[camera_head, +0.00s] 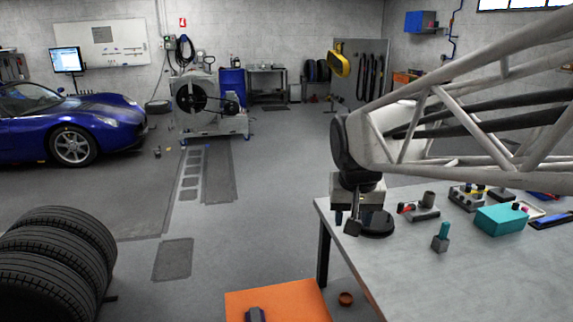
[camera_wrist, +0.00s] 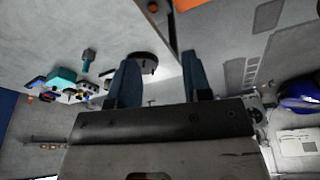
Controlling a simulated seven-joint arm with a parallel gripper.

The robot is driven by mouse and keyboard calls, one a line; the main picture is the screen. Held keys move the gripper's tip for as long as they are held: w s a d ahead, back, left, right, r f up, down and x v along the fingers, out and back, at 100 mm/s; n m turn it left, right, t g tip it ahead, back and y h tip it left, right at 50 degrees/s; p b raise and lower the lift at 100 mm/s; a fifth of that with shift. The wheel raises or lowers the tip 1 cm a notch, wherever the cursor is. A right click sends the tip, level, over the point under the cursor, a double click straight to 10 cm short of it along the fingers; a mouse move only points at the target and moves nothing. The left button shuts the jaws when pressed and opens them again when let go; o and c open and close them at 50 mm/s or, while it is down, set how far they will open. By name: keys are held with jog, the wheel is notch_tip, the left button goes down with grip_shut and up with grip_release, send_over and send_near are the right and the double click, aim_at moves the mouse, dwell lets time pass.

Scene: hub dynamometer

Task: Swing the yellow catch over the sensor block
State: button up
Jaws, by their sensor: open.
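My gripper (camera_head: 347,222) hangs at the table's left edge, fingers apart. In the wrist view its two dark fingers (camera_wrist: 160,62) are spread with nothing held between them. A black round disc (camera_head: 378,224) lies on the table just right of the gripper; it also shows near the fingers in the wrist view (camera_wrist: 146,58). A small fixture with a red part (camera_head: 409,208) and a grey block with several knobs (camera_head: 466,197) stand farther right. A small yellowish patch shows by that block. I cannot tell which piece is the yellow catch or the sensor block.
A teal box (camera_head: 501,220) and a teal-topped grey block (camera_head: 441,239) stand on the grey table (camera_head: 460,285). A blue item (camera_head: 552,220) lies at the right. An orange surface (camera_head: 275,300) is below left of the table. The table's front middle is clear.

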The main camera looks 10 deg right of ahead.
jog(key=w+d+m+g+h, duration=0.15)
jog(key=w+d+m, duration=0.65)
jog(key=w+d, duration=2.05)
jog(key=w+d+f+m, duration=0.2)
jog(key=d+f, duration=0.2)
jog(key=d, duration=0.9)
jog(key=w+d+f+m+h, duration=0.1)
jog(key=d+f, duration=0.4)
jog(key=d, duration=0.8)
jog(key=w+d+f+m+g+h, duration=0.1)
jog(key=d+f, duration=0.4)
jog(key=d, duration=0.8)
jog(key=shift+w+d+f+m, duration=0.25)
jog(key=shift+w+d+m, duration=0.15)
jog(key=shift+w+m, duration=0.6)
jog(key=shift+s+f, duration=0.2)
jog(key=shift+x, duration=3.75)
grip_shut()
